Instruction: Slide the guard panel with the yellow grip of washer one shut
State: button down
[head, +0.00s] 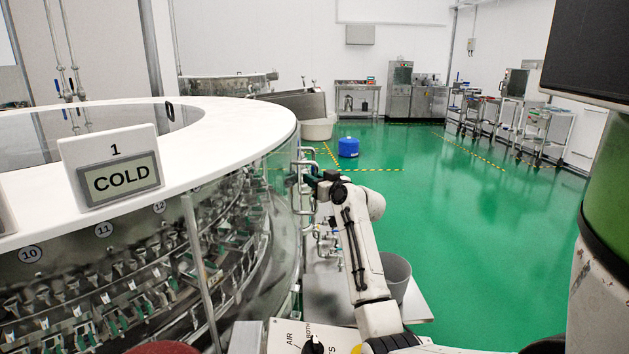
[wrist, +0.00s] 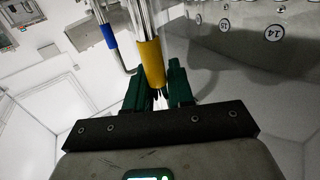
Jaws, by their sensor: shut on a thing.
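Washer one (head: 240,112) is the large round machine at the left of the head view, with a white top and a sign reading 1 COLD (head: 120,178). Its clear curved guard (head: 278,225) runs around the side, with racks behind it. In the wrist view the yellow grip (wrist: 150,63) is a sleeve on a steel bar, between the green fingers of my gripper (wrist: 161,82), which is shut on it. In the head view my gripper (head: 316,183) is at the washer's right side; the yellow grip cannot be made out there.
Steel pipes (head: 303,165) stand beside my gripper; a blue-sleeved pipe (wrist: 109,36) is close left of the grip in the wrist view. A grey bin (head: 396,275) is right of my arm. A control box (head: 310,340) is in front. Green floor (head: 470,230) is clear at right.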

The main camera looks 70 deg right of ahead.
jog(key=c, duration=1.4)
grip_release()
jog(key=shift+s+d, duration=0.1)
jog(key=shift+d, duration=0.1)
jog(key=o, duration=0.3)
jog(key=shift+s+d, duration=0.15)
jog(key=shift+d, duration=0.1)
jog(key=p+v, duration=0.1)
jog(key=v, duration=0.9)
jog(key=shift+s+a, duration=0.25)
jog(key=shift+a, duration=0.05)
jog(key=shift+s, duration=0.1)
